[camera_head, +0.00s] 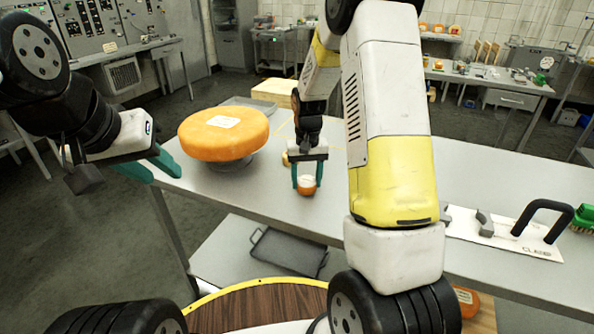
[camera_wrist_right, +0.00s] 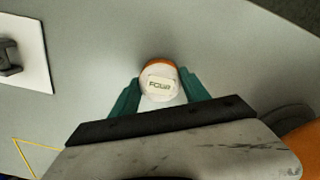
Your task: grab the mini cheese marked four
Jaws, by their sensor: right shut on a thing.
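The mini cheese marked four (camera_head: 307,185) is a small orange round with a white top, low over the grey table. In the right wrist view its label reads "FOUR" on the mini cheese (camera_wrist_right: 158,84). My right gripper (camera_head: 308,176) has its green fingers on both sides of it and is shut on it. The fingers also show in the right wrist view (camera_wrist_right: 160,98). Whether the cheese touches the table cannot be told. My left gripper (camera_head: 155,168) is at the table's left edge, with its green fingers apart and nothing visible between them.
A big orange cheese wheel (camera_head: 223,134) with a white label sits on a stand left of my right gripper. A white board with a black handle (camera_head: 543,220) and a green brush (camera_head: 585,216) lie at the right. A grey tray (camera_head: 286,251) lies on the lower shelf.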

